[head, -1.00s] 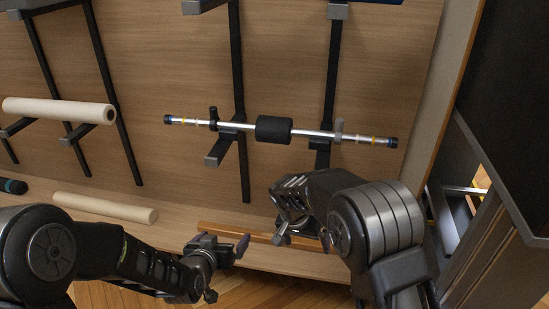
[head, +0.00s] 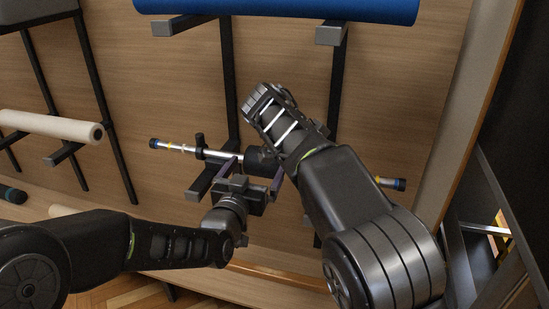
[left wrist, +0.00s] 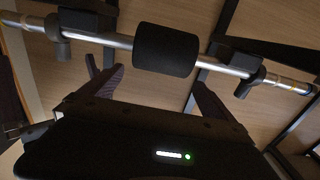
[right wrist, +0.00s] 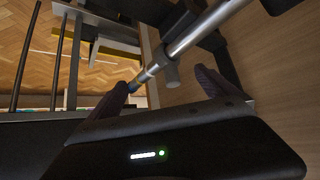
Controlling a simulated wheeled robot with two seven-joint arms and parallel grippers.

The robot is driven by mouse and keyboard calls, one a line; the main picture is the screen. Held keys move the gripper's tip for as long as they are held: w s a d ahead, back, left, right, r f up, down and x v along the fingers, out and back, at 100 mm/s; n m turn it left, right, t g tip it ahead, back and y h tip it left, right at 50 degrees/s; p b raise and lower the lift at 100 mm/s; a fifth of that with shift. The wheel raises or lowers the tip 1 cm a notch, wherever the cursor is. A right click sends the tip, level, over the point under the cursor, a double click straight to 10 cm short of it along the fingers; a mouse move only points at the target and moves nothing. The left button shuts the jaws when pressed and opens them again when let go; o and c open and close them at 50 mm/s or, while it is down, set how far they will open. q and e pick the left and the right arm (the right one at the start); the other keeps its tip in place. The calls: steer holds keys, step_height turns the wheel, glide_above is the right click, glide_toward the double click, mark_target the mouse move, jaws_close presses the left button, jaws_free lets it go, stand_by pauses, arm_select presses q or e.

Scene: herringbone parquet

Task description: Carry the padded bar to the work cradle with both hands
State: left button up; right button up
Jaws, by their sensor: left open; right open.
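The padded bar (head: 178,147) is a silver bar with a black pad (head: 258,158) and dark end caps. It lies across bracket arms on the wooden wall rack. My left gripper (head: 250,176) is open just in front of the pad. In the left wrist view the pad (left wrist: 165,50) lies beyond the two open fingers (left wrist: 155,92), with nothing between them. My right arm covers the bar's right half in the head view and hides its gripper there. I cannot identify the work cradle.
A blue roll (head: 280,10) lies on brackets above. Cream rolls (head: 50,127) and a dark-ended bar (head: 12,194) are on the left of the rack. A dark frame (head: 470,250) stands at the right. Parquet floor (head: 125,292) shows below.

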arm_select(q)
steer(key=shift+a, duration=0.1)
arm_select(e)
steer(key=shift+a+r, duration=0.1)
arm_select(q)
steer(key=shift+w+d, duration=0.25)
steer(key=shift+w, duration=0.45)
steer(key=shift+x, duration=3.1)
arm_select(e)
steer(key=shift+x, duration=3.95)
arm_select(q)
steer(key=shift+d, duration=0.2)
steer(key=c, duration=1.8)
arm_select(e)
steer(key=c, duration=1.8)
arm_select(q)
steer(key=shift+s, duration=0.1)
arm_select(e)
steer(key=shift+a, duration=0.1)
jaws_close()
arm_select(q)
steer(key=shift+d+r, duration=0.1)
steer(key=shift+r, duration=0.2)
arm_select(e)
steer(key=shift+w+r, duration=0.1)
steer(key=shift+r, duration=0.2)
